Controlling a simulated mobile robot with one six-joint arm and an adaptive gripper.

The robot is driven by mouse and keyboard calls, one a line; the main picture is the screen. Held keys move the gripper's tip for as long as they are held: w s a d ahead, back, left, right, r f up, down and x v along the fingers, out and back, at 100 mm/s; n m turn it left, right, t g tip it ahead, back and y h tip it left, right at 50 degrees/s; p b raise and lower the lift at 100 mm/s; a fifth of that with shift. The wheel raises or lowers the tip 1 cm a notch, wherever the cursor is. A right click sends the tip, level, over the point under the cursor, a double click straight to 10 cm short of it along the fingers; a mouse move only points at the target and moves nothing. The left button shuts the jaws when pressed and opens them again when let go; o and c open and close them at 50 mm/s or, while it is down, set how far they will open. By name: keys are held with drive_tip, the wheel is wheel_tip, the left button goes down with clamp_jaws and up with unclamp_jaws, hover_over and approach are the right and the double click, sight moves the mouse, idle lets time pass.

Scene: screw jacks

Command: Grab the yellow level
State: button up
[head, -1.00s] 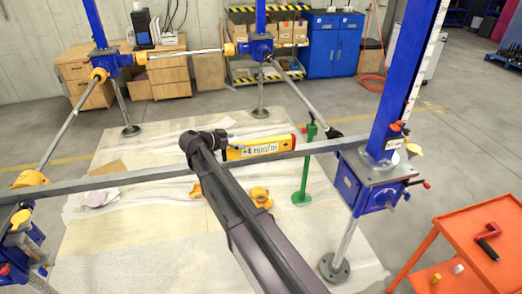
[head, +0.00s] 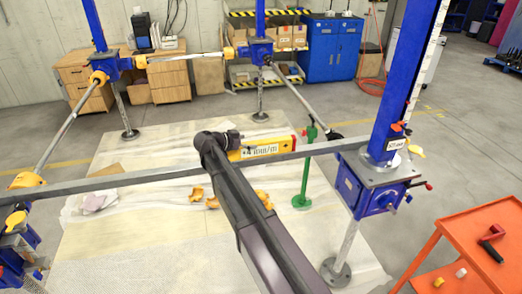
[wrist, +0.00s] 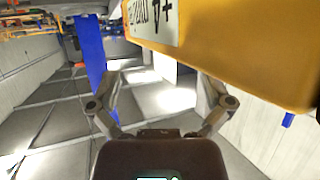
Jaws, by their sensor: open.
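The yellow level (head: 262,149), with a white "+4 mm/m" label, lies along the grey crossbar (head: 130,178) in the head view. My gripper (head: 228,140) is at the level's left end, with its fingers hard to make out behind my dark arm. In the wrist view, the level (wrist: 225,50) fills the upper right, very close to the camera. My gripper's two fingers (wrist: 158,88) are spread apart with nothing between them. The level passes above and beyond the right finger; I cannot tell whether they touch.
Blue screw jacks (head: 372,185) carry the frame bars around my arm. A green stand (head: 306,170) is just right of the level. Orange-yellow pieces (head: 262,198) lie on the sheeted floor below. An orange cart (head: 470,235) stands at right.

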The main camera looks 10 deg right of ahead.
sight(258, 141)
drive_tip(key=shift+b+x, duration=0.65)
drive_tip(key=shift+x, duration=1.3)
drive_tip(key=shift+f, duration=0.15)
drive_tip(key=shift+a, duration=0.1)
clamp_jaws()
